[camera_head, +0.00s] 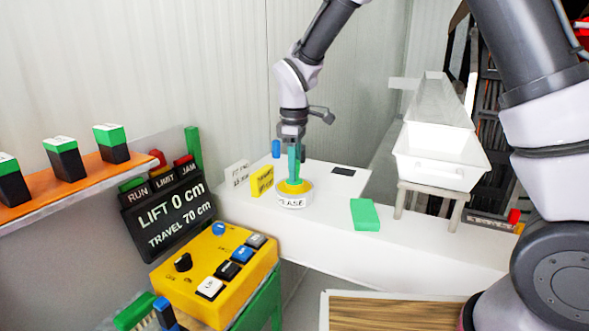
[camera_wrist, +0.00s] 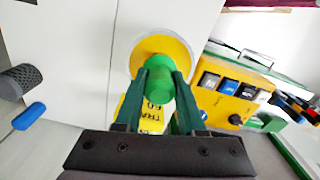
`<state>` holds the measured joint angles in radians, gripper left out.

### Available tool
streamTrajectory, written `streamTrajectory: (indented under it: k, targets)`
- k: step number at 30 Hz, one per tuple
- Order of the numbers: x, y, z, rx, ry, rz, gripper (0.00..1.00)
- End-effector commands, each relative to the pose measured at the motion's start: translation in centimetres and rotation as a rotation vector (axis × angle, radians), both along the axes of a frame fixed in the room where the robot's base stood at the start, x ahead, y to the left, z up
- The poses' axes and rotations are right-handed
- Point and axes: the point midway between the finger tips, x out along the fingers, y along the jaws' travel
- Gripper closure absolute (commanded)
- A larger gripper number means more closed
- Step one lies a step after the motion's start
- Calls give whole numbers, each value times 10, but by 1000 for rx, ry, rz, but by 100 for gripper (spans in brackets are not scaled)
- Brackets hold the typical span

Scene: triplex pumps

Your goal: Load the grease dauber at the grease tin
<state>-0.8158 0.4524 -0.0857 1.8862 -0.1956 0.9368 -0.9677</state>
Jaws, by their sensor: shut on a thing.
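The grease tin (camera_head: 292,202) is a round white tin with a yellow top and a partly readable label. It stands on the white bench. My gripper (camera_head: 293,168) points down over it and is shut on the green grease dauber (camera_head: 294,181). The dauber looks upright, and its lower end meets the yellow top. In the wrist view, the green dauber (camera_wrist: 158,72) sits between my dark green fingers (camera_wrist: 163,84), over the tin's yellow disc (camera_wrist: 184,50). The dauber's tip is hidden, so I cannot tell how deep it is.
A yellow sign (camera_head: 262,182) stands just left of the tin, with a blue cylinder (camera_head: 276,149) behind. A green block (camera_head: 365,214) and a white hopper (camera_head: 437,160) on a stand are to the right. A yellow button box (camera_head: 215,262) is front left. Bench between tin and block is clear.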

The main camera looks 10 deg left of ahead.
Motion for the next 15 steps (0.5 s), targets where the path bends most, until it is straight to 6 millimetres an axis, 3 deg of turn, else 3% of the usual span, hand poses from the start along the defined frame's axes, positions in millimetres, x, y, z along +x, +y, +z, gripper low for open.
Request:
streamTrajectory:
  k: [9, 15]
  targets:
    - [-1, -1, -1, -4, 3, 1, 100]
    - [0, 0, 13, -2, 1, 1, 100]
